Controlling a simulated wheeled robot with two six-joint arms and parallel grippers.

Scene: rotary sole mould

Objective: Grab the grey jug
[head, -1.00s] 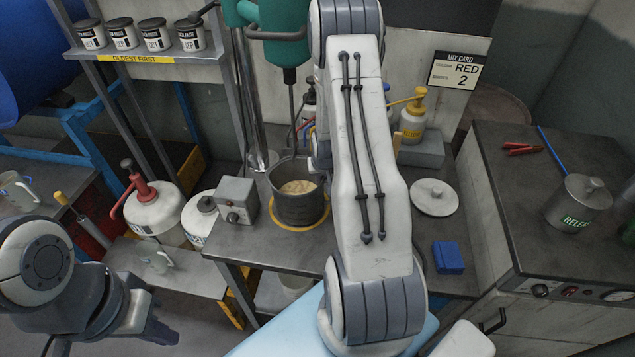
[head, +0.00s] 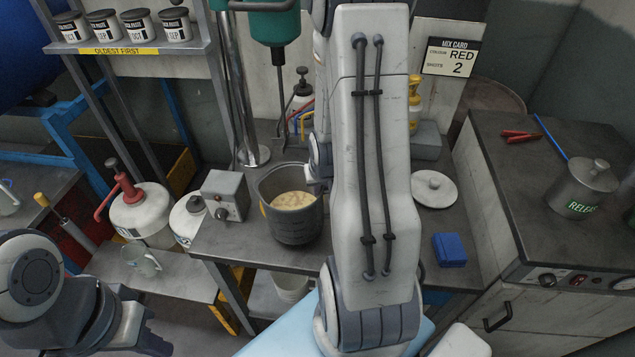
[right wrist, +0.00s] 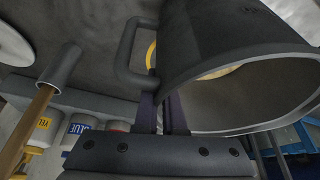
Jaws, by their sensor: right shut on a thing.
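The grey jug (head: 293,228) is dark, upright or nearly so, and holds a pale beige mass. In the head view it is at the middle, apparently raised a little above the bench. In the right wrist view the jug (right wrist: 225,35) fills the upper right, with its handle (right wrist: 127,55) to the left. My right gripper (right wrist: 164,115) is shut on the jug at its handle side; the exact contact is partly hidden. In the head view my right arm hides most of that gripper. My left gripper (head: 150,338) is at the lower left, away from the jug; its jaws are unclear.
A grey control box (head: 226,196) stands left of the jug on the bench. A green mixer (head: 273,25) hangs above and behind. A white lid (head: 435,189) and blue block (head: 450,250) lie to the right. A RELEASE pot (head: 582,190) stands on the right counter.

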